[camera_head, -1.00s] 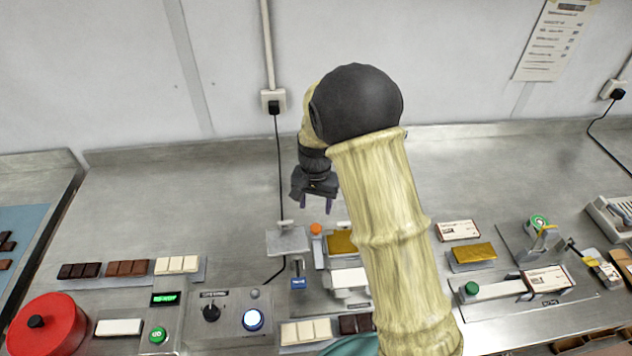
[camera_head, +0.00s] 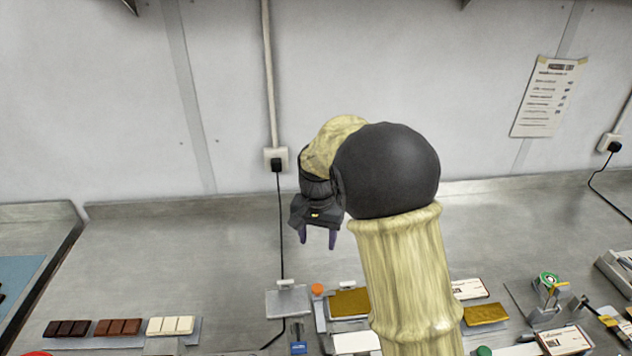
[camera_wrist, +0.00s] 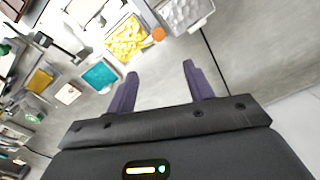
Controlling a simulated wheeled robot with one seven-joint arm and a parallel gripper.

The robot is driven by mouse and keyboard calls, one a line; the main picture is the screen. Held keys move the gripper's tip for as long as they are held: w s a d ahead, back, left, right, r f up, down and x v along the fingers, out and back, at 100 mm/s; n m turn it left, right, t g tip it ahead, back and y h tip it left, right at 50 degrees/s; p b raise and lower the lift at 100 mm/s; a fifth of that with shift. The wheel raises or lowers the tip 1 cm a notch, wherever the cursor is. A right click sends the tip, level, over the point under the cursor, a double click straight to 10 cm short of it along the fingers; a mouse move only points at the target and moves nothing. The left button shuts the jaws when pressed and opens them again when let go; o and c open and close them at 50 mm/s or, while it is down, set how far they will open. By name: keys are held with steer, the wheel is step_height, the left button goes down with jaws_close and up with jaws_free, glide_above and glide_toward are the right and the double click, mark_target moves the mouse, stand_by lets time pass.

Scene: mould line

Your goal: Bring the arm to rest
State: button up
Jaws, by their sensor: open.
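My gripper (camera_head: 318,238) hangs from my arm in front of the wall, above the steel bench, with its two fingers pointing down. It also shows in the wrist view (camera_wrist: 160,88), where the purple-grey fingers stand apart with nothing between them. The gripper touches none of these. My arm hides part of the bench to the right.
The steel bench (camera_head: 180,245) is bare at the back left. Dark, brown and white chocolate bars (camera_head: 170,326) lie at the front left. A black cable (camera_head: 281,230) runs down from a wall socket (camera_head: 277,160). Cartons, a gold bar (camera_head: 486,314) and small devices stand at the right.

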steer(key=s+d+n+t, duration=0.1)
steer(key=s+d, duration=0.6)
steer(key=s, duration=0.2)
steer(key=s+d+f+n+t, duration=0.1)
steer(key=s+d+n, duration=0.1)
steer(key=s+d, duration=0.5)
steer(key=s, duration=0.2)
steer(key=shift+s+f+t, duration=0.15)
steer(key=shift+s+t, duration=0.15)
steer(key=shift+d, duration=0.1)
steer(key=w+a+n+g+p, duration=0.1)
steer(key=w+a+n+p, duration=0.2)
steer(key=w+a+n, duration=0.4)
steer(key=w+a+r+n+g+p, duration=0.1)
steer(key=w+a+n+p, duration=0.2)
steer(key=n, duration=1.8)
steer(key=w+a, duration=0.4)
steer(key=w, duration=0.4)
steer(key=shift+a+n+g, duration=0.2)
steer(key=shift+n+g, duration=0.1)
